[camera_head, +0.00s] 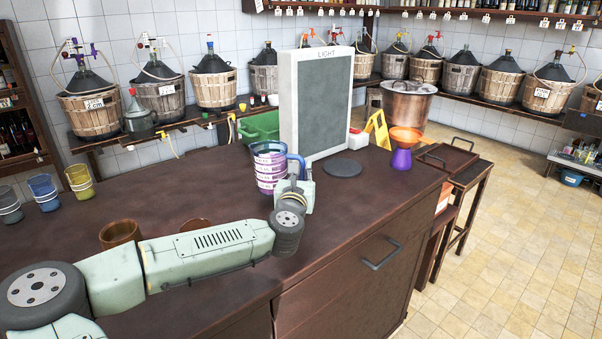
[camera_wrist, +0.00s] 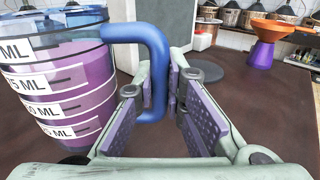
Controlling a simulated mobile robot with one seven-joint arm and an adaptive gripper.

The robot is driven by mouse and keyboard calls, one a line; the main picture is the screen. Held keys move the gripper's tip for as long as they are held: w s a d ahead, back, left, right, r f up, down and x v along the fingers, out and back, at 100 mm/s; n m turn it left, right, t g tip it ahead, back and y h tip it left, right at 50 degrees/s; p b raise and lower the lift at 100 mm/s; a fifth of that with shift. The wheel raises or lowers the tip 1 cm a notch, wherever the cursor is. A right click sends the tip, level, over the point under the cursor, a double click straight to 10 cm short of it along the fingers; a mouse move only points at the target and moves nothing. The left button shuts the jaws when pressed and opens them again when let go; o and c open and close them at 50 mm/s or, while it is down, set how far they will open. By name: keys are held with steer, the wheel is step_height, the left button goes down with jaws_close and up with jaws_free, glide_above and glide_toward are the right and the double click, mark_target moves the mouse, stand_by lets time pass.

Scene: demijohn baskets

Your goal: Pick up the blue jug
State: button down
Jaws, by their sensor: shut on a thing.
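The blue jug (camera_head: 268,168) is a clear measuring jug with a blue rim, a blue handle, white ML labels and purple in its body. It is upright at the middle of the dark counter; I cannot tell whether its base touches the counter. My gripper (camera_head: 296,182) is at its right side, shut on the blue handle. In the wrist view the jug (camera_wrist: 68,88) fills the left side, and its handle (camera_wrist: 152,50) passes down between the two purple finger pads of my gripper (camera_wrist: 165,88).
Behind the jug stand a tall board marked LIGHT (camera_head: 317,100) and a flat dark disc (camera_head: 342,167). An orange and purple funnel-shaped object (camera_head: 402,150) is at the right. Several cups, including a blue one (camera_head: 43,188), stand at the left. A brown bowl (camera_head: 120,234) is nearer.

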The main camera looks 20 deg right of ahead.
steer(key=s+a+r+b, duration=0.1)
steer(key=s+a+b, duration=0.1)
steer(key=s, duration=0.9)
steer(key=shift+s+a+r+b, duration=0.2)
steer(key=shift+s+b, duration=0.2)
steer(key=shift+b, duration=0.2)
steer(key=shift+s, duration=0.1)
